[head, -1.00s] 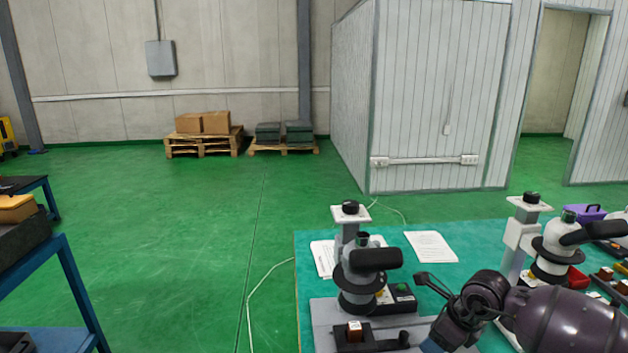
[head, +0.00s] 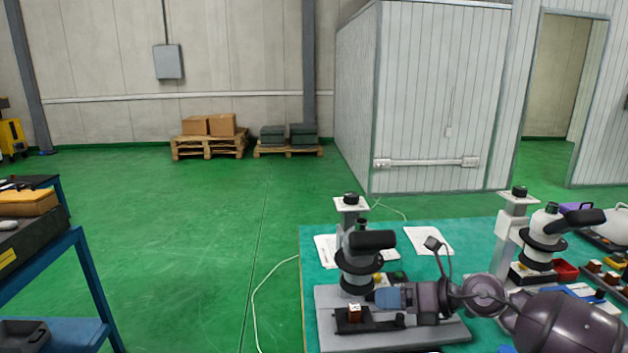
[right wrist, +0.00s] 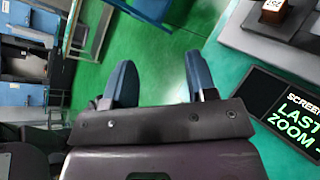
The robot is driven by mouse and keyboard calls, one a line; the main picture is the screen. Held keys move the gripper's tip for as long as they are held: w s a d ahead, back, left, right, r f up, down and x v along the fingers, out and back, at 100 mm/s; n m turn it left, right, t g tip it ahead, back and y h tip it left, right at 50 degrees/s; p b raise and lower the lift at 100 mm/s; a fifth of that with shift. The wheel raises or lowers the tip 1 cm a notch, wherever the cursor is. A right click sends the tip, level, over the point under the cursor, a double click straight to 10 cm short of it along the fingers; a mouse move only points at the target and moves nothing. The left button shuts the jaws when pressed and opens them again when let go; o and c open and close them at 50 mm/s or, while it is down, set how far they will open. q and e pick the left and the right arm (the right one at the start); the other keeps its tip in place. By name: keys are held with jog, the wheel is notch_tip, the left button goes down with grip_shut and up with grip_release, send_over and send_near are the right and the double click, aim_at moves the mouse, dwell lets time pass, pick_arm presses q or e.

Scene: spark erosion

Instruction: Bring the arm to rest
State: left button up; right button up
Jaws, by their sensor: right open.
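My right arm comes in from the right edge of the head view. Its gripper with blue fingers (head: 388,299) is in front of the nearer microscope-like instrument (head: 361,262). In the right wrist view the two blue fingers stand apart with nothing between them (right wrist: 160,80), over green floor and the bench's edge. A small brown block with a white label (head: 354,313) sits in a dark fixture on the instrument's grey base; it also shows in the right wrist view (right wrist: 283,12). I cannot tell how far the gripper is from the instrument. My left gripper is not in view.
The teal bench top (head: 313,285) holds a second instrument (head: 541,245), paper sheets (head: 429,241) and a red bin (head: 565,271). A dark screen (right wrist: 285,108) lies near the fingers. A blue cart (head: 90,275) stands at left. The green floor between is clear.

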jog(key=s+d+f+m+t+h, duration=0.4)
jog(key=f+m+t+h, duration=0.15)
jog(key=m, duration=1.15)
jog(key=s+d+f+m+t+h, duration=0.45)
jog(key=f+m, duration=0.25)
jog(key=m, duration=0.9)
jog(key=s+d+f+m+g+h, duration=0.1)
jog(key=s+d+f+m+g, duration=0.1)
jog(key=s+f, duration=0.5)
jog(key=s+d+f+m+g+h, duration=0.1)
jog(key=s+f+m, duration=0.4)
jog(key=s, duration=0.7)
notch_tip(320, 180, down, 3)
jog(key=shift+s+d+r+g+h, duration=0.2)
jog(key=shift+d+g+h, duration=0.1)
jog(key=shift+d+g, duration=0.45)
jog(key=shift+w+a, duration=0.1)
jog(key=shift+a, duration=0.05)
jog(key=shift+c, duration=0.2)
